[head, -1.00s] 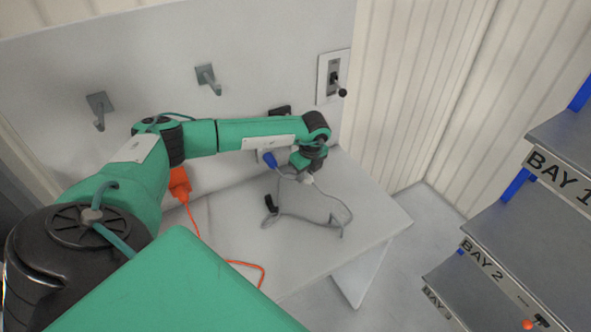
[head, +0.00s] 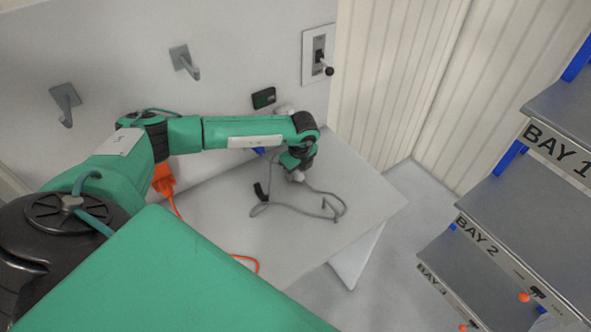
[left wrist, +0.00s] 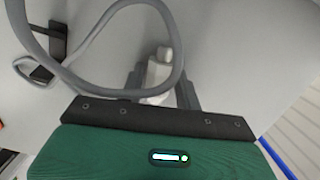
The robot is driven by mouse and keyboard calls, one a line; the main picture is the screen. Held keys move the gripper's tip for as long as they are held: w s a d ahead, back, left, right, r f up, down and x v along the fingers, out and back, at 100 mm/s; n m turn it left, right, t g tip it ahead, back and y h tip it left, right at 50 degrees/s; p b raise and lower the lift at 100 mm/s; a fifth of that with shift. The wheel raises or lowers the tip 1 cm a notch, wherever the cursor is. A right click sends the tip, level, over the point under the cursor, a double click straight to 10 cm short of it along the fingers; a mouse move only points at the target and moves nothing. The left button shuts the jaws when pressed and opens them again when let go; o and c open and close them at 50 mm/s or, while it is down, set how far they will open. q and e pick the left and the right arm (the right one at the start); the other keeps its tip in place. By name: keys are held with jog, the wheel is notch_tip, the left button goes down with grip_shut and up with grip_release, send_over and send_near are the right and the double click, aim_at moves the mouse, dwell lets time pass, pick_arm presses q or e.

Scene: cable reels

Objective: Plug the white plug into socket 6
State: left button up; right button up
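The white plug (head: 296,176) is at the end of my left arm, low over the grey table. The left wrist view shows the white plug (left wrist: 158,75) between the two dark fingers of my left gripper (left wrist: 162,88), which appear closed on its sides. Its rounded end points away from the wrist camera. A grey cable (left wrist: 90,45) loops from its rear close to the camera. In the head view my left gripper (head: 297,170) is mostly hidden by my wrist. No socket numbers are readable, and socket 6 cannot be identified. My right gripper is not in view.
The grey cable (head: 331,193) lies looped on the table (head: 355,200) beside a black piece (head: 260,191). An orange plug (head: 163,180) and a blue one (head: 258,150) are near the wall panel. A lever switch (head: 319,56) and hooks (head: 184,62) project there. Labelled shelves (head: 515,225) stand right.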

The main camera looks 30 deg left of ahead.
aim_at(298, 172)
pick_arm(q)
jog(key=shift+o, duration=1.3)
jog(key=shift+a, duration=0.1)
jog(key=shift+r, duration=0.15)
jog(key=r+b, duration=0.1)
jog(key=r, duration=0.1)
jog(key=d+r+b, duration=0.1)
jog(key=r, duration=0.1)
jog(key=shift+b, duration=0.3)
notch_tip(298, 172, up, 10)
jog(key=d+b, duration=0.1)
jog(key=b, duration=0.1)
jog(key=shift+d+f, duration=0.2)
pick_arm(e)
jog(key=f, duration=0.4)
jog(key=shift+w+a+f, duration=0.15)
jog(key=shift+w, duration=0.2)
pick_arm(q)
jog(key=shift+s, duration=0.15)
